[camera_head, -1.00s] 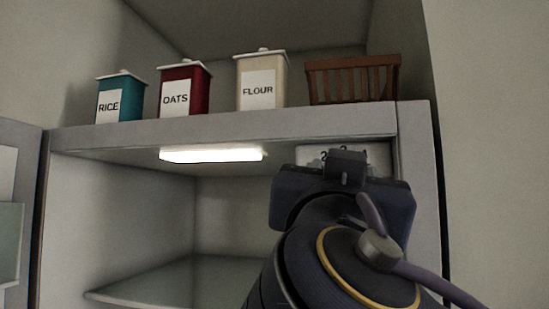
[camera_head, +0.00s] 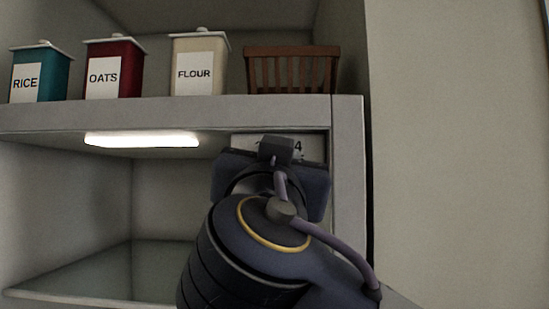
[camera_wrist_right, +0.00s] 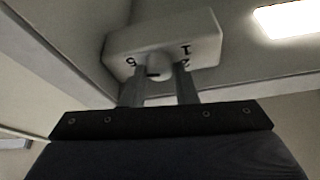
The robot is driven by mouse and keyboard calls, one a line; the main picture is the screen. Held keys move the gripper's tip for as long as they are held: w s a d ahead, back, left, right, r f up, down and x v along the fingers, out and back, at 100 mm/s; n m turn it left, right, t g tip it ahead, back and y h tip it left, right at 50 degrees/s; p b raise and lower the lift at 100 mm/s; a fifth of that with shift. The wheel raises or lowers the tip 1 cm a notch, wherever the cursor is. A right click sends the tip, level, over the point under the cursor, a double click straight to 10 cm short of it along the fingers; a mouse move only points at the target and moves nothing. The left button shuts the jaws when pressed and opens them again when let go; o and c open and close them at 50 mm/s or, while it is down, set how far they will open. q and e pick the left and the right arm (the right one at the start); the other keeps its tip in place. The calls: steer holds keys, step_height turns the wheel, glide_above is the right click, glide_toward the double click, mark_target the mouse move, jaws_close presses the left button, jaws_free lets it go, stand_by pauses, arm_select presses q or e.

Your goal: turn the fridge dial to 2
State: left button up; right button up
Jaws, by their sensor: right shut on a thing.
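The fridge dial's white housing (camera_wrist_right: 165,32) is fixed under the fridge's ceiling. In the right wrist view its round knob (camera_wrist_right: 158,65) sits between the two fingers of my right gripper (camera_wrist_right: 161,78), which is shut on it. The digits 1 and 2 show right of the knob and another digit on the left; the knob's pointer setting cannot be read clearly. My left gripper is not in view.
A lit lamp (camera_head: 142,139) lies left of the dial. A glass shelf (camera_head: 70,275) is below. On top of the fridge stand the rice (camera_head: 40,72), oats (camera_head: 114,70) and flour (camera_head: 199,65) tins and a brown basket (camera_head: 291,70). The fridge's side wall (camera_head: 349,190) is close on the right.

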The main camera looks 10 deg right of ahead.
steer(key=shift+n, duration=0.6)
steer(key=n+g+y, duration=0.2)
steer(key=n, duration=0.8)
steer(key=n+g+y, duration=0.2)
steer(key=n+y, duration=0.1)
steer(key=n, duration=0.7)
steer(key=r+n+g+y, duration=0.1)
steer(key=n+y, duration=0.2)
steer(key=n, duration=0.8)
steer(key=shift+s+d+g, duration=0.15)
steer(key=shift+d+g, duration=0.05)
steer(key=shift+g, duration=0.2)
steer(key=o, duration=1)
